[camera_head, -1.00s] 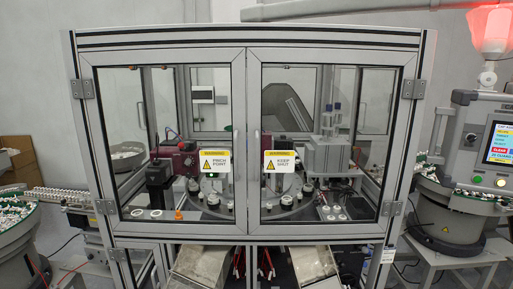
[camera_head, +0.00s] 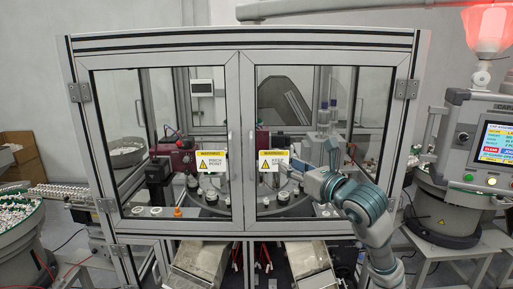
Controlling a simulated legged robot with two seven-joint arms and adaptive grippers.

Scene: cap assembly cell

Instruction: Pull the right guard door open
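The right guard door (camera_head: 249,110) is a clear panel in a grey metal frame on the front of the machine cabinet. It stands closed, its edge against the left guard door (camera_head: 235,110), with hinges on its right side. A yellow and white warning sign (camera_head: 271,161) is on its pane, partly covered by my gripper. My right gripper (camera_head: 285,166) is in front of this door, just right of the sign, pointing left. Its fingers are small and seen nearly end-on, so their opening and any contact are unclear. My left gripper is out of view.
A control panel (camera_head: 493,143) on a post and a parts bowl (camera_head: 445,210) stand to the right of the cabinet. A red beacon (camera_head: 488,28) glows above. Another bowl of parts (camera_head: 18,222) stands at the left. Metal chutes (camera_head: 306,262) lie below the doors.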

